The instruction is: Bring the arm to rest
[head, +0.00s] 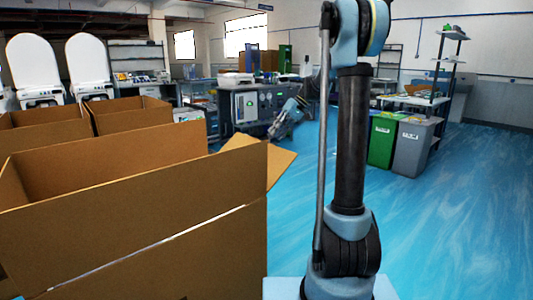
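My arm stands upright right of centre in the head view, its black link vertical with a thin grey rod beside it. The upper joint is cut off by the top edge. Behind the link, a light-blue and grey far section slants down to the left. Its end, which looks like my gripper (275,132), hangs in front of the grey machine. It is small, and its fingers cannot be made out. I see nothing clearly held there.
A large open cardboard box (150,235) fills the lower left, its flap (268,165) reaching toward my arm. More open boxes (45,125) stand behind it. A grey machine (245,105) is farther back. Green (382,140) and grey bins (412,148) stand right. Blue floor (455,225) is clear at right.

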